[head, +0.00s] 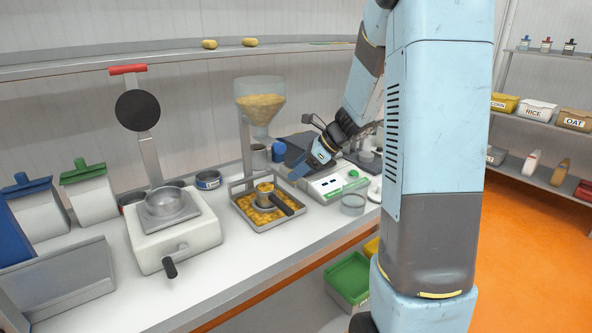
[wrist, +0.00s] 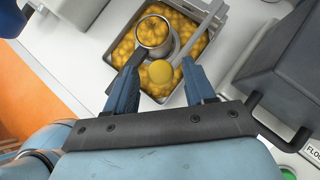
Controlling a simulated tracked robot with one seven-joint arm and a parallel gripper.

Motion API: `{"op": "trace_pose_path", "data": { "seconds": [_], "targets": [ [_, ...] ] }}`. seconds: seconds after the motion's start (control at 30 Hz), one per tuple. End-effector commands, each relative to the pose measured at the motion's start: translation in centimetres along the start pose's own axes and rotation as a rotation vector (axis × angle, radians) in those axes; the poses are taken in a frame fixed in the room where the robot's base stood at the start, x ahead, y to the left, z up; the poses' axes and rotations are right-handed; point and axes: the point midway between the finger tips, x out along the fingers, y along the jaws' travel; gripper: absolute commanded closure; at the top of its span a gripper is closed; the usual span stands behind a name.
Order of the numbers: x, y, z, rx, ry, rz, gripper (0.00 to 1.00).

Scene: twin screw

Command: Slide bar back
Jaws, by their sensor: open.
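My gripper (wrist: 160,78) is open, its two blue fingers spread apart and pointing at the metal tray of yellow pellets (wrist: 123,42). A yellow round piece (wrist: 160,72) appears between the fingers, with no visible contact. A light grey bar (wrist: 203,32) runs along the tray's right side in the wrist view. A dark bent bar handle (wrist: 262,122) sticks out beside a dark grey box to the right of the fingers. I cannot tell which is the task's bar. In the head view my gripper (head: 302,171) is right of the tray (head: 262,227).
A cup of pellets (wrist: 152,32) stands in the tray. A hopper of pellets (head: 261,102) rises above it. A white device with a green button (head: 337,185) sits below my gripper. A white press (head: 175,232) stands left. The counter's front strip is clear.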

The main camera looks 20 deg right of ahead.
Motion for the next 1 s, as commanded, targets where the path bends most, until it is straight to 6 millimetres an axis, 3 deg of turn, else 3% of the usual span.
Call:
{"op": "trace_pose_path", "data": {
  "seconds": [0.37, 0.9, 1.0],
  "targets": [
    [0.42, 0.01, -0.01, 0.000, 0.000, 0.000, 0.46],
    [0.40, 0.01, -0.01, 0.000, 0.000, 0.000, 0.98],
    [0.40, 0.01, -0.01, 0.000, 0.000, 0.000, 1.00]
  ]
}}
